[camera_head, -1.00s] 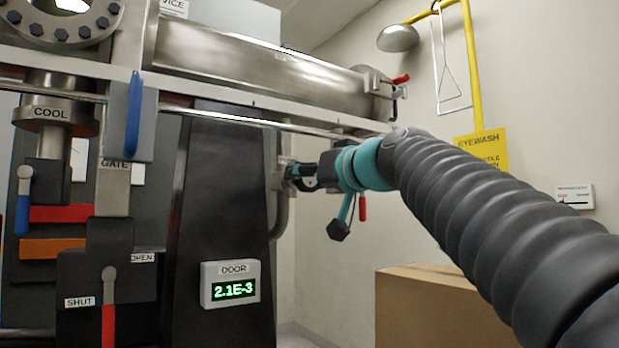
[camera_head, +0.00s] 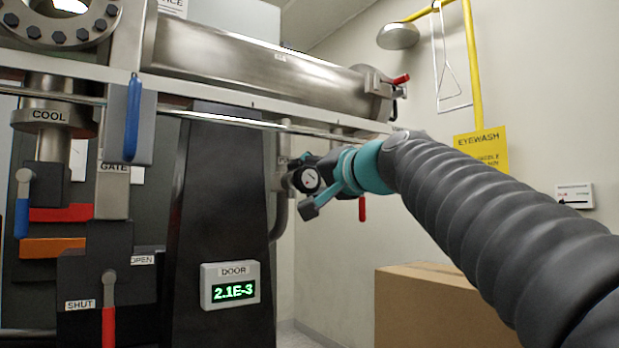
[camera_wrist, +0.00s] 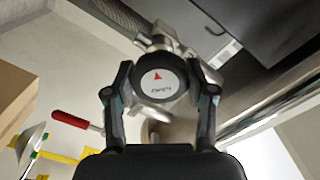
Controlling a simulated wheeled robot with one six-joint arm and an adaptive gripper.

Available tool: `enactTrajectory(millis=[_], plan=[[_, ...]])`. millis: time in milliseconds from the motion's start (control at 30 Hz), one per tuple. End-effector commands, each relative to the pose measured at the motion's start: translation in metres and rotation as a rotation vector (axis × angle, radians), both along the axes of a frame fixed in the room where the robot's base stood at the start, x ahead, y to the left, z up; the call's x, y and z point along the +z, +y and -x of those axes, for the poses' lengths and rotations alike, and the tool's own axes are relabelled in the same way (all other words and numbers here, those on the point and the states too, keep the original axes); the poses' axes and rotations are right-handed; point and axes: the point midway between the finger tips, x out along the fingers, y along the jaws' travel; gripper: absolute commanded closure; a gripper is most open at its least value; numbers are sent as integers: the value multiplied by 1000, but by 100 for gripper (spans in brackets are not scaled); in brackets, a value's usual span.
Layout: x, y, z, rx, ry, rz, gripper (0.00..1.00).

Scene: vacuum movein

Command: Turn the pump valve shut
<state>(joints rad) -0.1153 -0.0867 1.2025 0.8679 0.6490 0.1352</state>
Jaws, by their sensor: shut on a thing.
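The pump valve knob (camera_wrist: 158,84) is a round dark knob with a white face. In the wrist view its face carries a red arrow pointing up and slightly left, and small upside-down lettering. My gripper (camera_wrist: 160,98) is shut on the knob, one finger at each side. In the head view my gripper (camera_head: 318,176) is at the pipework right of the dark column, where my own wrist hides most of the valve. A small round dial (camera_head: 308,180) shows there; I cannot tell whether it is the knob or a gauge.
A red lever (camera_head: 362,208) hangs just below my wrist, and it shows left of the knob in the wrist view (camera_wrist: 76,121). The dark column (camera_head: 215,200) bears the DOOR display (camera_head: 230,286), reading 2.1E-3. A cardboard box (camera_head: 440,308) stands below my arm.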

Motion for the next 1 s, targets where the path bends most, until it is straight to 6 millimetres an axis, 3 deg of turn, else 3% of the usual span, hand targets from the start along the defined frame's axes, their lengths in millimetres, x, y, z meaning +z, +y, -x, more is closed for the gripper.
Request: enactTrajectory(millis=[1000], plan=[[0,-1,-1,-1,536,-800,80]])
